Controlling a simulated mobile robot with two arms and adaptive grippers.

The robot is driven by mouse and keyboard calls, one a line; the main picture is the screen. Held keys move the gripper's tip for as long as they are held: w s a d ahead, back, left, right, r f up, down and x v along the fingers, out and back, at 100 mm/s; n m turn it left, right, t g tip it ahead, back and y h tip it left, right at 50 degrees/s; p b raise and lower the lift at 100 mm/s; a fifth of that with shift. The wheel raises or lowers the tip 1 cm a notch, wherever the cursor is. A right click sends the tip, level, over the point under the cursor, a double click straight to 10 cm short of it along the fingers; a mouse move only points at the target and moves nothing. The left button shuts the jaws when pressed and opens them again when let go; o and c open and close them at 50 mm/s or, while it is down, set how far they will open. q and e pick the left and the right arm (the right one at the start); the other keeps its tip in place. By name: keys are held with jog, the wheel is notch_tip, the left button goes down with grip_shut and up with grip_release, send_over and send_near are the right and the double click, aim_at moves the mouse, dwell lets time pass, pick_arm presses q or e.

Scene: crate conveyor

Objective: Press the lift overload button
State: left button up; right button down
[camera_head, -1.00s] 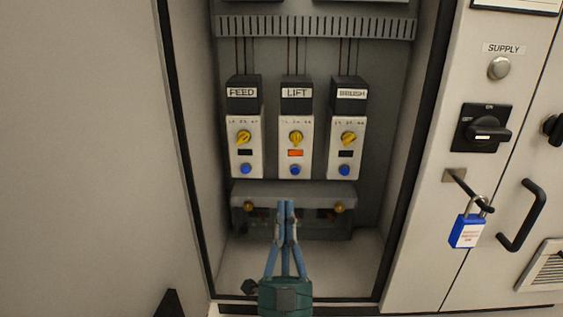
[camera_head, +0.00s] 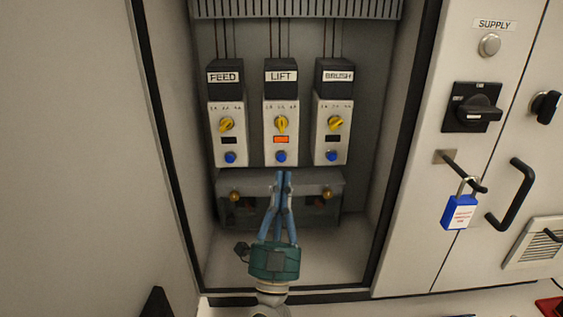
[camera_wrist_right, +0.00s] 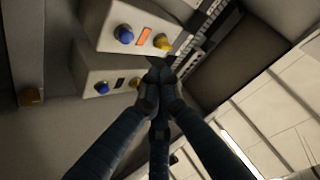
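The lift overload unit (camera_head: 281,109) is the middle of three white units in the open cabinet, under a black block labelled LIFT. It has a yellow knob (camera_head: 281,124), an orange window (camera_head: 281,139) and a blue button (camera_head: 281,156). My right gripper (camera_head: 283,175) is shut and empty, its fingertips just below this blue button; I cannot tell the remaining depth. In the right wrist view the shut fingertips (camera_wrist_right: 160,75) are apart from the blue button (camera_wrist_right: 123,34) beside the orange window (camera_wrist_right: 145,37). My left gripper is not in view.
The FEED unit (camera_head: 228,112) and BRUSH unit (camera_head: 331,112) flank it, with dark windows. A translucent cover (camera_head: 318,184) with brass knobs lies below. The cabinet's right edge holds a black rotary switch (camera_head: 472,107) and a blue padlock (camera_head: 460,212).

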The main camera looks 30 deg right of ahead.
aim_at(281, 158)
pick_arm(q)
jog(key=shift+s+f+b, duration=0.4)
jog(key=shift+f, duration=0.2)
pick_arm(e)
jog(key=shift+w+d, duration=0.4)
jog(key=shift+w, duration=0.3)
jog(key=shift+w+d, duration=0.45)
jog(key=shift+w, duration=0.25)
jog(key=shift+w+d, duration=0.4)
jog(key=shift+w, duration=0.3)
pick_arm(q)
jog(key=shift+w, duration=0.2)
pick_arm(e)
jog(key=shift+w+d, duration=0.1)
jog(key=shift+w+d, duration=0.1)
jog(key=shift+w, duration=0.15)
jog(key=shift+w+d, duration=0.25)
jog(key=shift+w, duration=0.1)
jog(key=shift+s+a+r, duration=0.1)
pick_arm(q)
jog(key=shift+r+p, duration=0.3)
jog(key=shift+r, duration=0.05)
pick_arm(e)
jog(key=shift+s+a, duration=0.35)
jog(key=shift+s, duration=0.3)
